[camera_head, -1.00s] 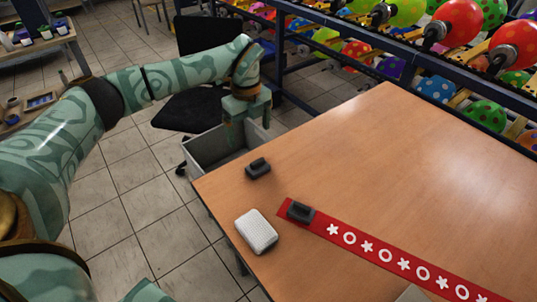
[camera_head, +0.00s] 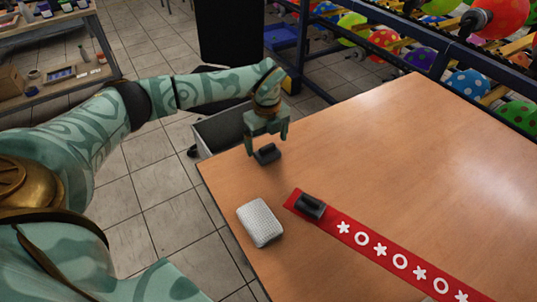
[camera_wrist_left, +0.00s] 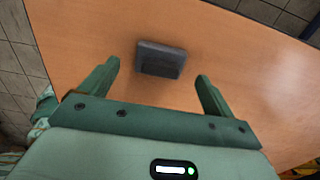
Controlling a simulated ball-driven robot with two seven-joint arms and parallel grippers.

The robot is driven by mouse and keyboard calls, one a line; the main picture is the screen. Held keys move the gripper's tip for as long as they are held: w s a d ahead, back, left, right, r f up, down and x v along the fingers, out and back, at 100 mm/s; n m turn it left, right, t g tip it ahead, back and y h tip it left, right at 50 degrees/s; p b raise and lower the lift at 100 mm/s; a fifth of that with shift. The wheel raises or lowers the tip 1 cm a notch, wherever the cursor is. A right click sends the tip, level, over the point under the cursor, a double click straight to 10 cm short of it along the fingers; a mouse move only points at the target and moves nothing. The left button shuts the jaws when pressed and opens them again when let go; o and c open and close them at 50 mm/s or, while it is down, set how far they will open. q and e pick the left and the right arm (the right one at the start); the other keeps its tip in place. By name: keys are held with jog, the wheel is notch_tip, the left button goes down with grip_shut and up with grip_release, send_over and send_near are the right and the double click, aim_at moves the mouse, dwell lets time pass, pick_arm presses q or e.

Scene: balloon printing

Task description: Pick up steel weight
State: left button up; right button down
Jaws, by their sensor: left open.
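A dark steel weight (camera_head: 267,154) with a raised handle sits on the wooden table near its left corner. It also shows in the left wrist view (camera_wrist_left: 160,59), a little beyond the fingertips and between their lines. My left gripper (camera_head: 266,142) is open and empty, just above this weight; its fingers (camera_wrist_left: 158,72) stand on either side of it, apart from it. A second dark weight (camera_head: 311,206) rests on the left end of the red printed strip (camera_head: 391,256). My right gripper is not in view.
A white textured block (camera_head: 259,222) lies on the table (camera_head: 400,150) left of the strip. A grey bin (camera_head: 212,134) stands off the table's left edge. A rack of dotted balloons (camera_head: 385,41) is behind. The table's middle is clear.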

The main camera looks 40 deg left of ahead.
aim_at(267, 146)
pick_arm(q)
notch_tip(267, 146, down, 4)
jog(key=shift+b, duration=0.65)
jog(key=shift+r, duration=0.15)
jog(key=c, duration=1.4)
jog(key=shift+r, duration=0.1)
